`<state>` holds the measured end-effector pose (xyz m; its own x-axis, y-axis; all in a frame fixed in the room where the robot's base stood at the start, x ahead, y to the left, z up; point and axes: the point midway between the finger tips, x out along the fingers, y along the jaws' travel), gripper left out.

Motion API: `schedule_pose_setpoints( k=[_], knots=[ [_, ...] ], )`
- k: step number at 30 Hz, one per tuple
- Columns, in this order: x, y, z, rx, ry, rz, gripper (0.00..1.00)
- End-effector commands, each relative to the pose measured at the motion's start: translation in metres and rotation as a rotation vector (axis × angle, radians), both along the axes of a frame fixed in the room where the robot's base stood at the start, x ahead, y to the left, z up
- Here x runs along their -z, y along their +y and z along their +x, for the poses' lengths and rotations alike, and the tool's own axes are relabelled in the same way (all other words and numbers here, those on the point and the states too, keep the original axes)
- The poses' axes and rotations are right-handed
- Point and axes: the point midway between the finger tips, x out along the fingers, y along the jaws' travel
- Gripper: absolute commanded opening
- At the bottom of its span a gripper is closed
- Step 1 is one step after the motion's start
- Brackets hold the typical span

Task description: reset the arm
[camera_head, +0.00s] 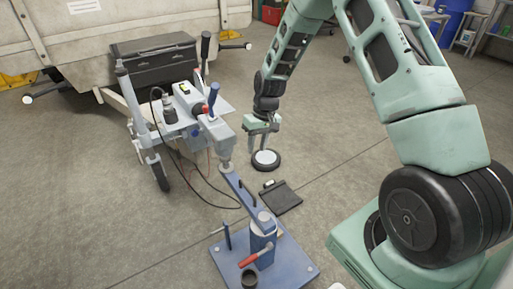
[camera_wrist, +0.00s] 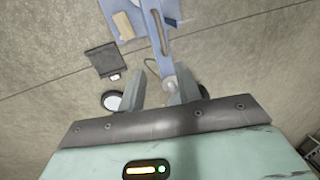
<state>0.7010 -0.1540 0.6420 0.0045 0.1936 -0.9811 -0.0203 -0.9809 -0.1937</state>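My green arm comes in from the upper right in the head view and bends down to my gripper (camera_head: 262,140). The gripper points down, above and beside the trailer's front frame. In the wrist view, the two grey fingers of my gripper (camera_wrist: 161,84) stand apart with a gap between them. Nothing is held in the gap. The end of a blue bar (camera_wrist: 168,60) shows between and beyond the fingers. A round black-rimmed white disc (camera_head: 265,159) lies on the floor just below the gripper in the head view.
A blue stand (camera_head: 290,262) with a red-handled tool (camera_head: 255,257) is in front. A dark flat plate (camera_head: 281,197) lies beside it. The trailer frame (camera_head: 139,113) carries a dark toolbox (camera_head: 155,66) and a cable.

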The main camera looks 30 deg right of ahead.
Motion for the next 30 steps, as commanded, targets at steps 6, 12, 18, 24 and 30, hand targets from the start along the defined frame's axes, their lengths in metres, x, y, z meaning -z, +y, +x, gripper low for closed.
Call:
schedule_pose_setpoints(
  k=[6,12,18,24,30],
  knots=[
    [0.0,0.0,0.0,0.0,0.0,0.0,0.34],
    [0.0,0.001,0.0,-0.001,-0.001,0.0,0.34],
    [-0.04,0.052,-0.015,-0.086,-0.012,0.0,0.34],
    [-0.114,0.147,-0.082,-0.278,-0.026,-0.018,0.34],
    [-0.165,0.205,-0.177,-0.464,-0.04,-0.056,0.34]
  ],
)
